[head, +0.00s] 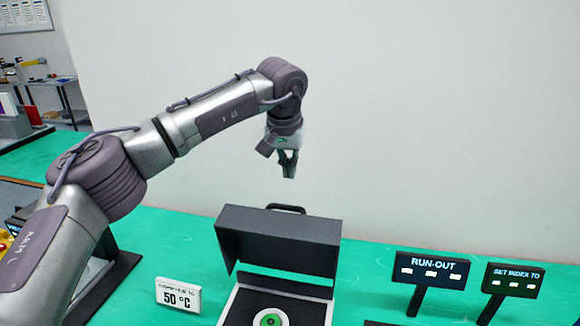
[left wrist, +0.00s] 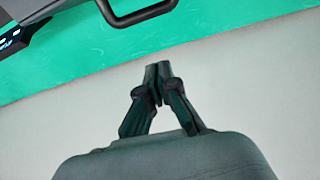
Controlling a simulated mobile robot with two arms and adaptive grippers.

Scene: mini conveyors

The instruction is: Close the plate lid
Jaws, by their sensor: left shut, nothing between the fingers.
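The plate lid (head: 280,239) is a dark grey hood. It stands raised over the back of a plate unit (head: 238,311) on the green table. A dark handle (head: 287,208) sticks up at the lid's far edge; the handle also shows in the left wrist view (left wrist: 137,17) at the top. My left gripper (head: 288,170) is shut and empty. It hangs above and behind the lid, apart from it. In the left wrist view its fingertips (left wrist: 157,68) meet over the pale wall. My right gripper is not in view.
A "50 °C" sign (head: 178,296) stands left of the unit. A "RUN-OUT" sign (head: 431,269) and a "SET INDEX TO" sign (head: 513,281) stand to its right. A pale wall (head: 420,120) rises behind the table (head: 375,259). Air around the gripper is clear.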

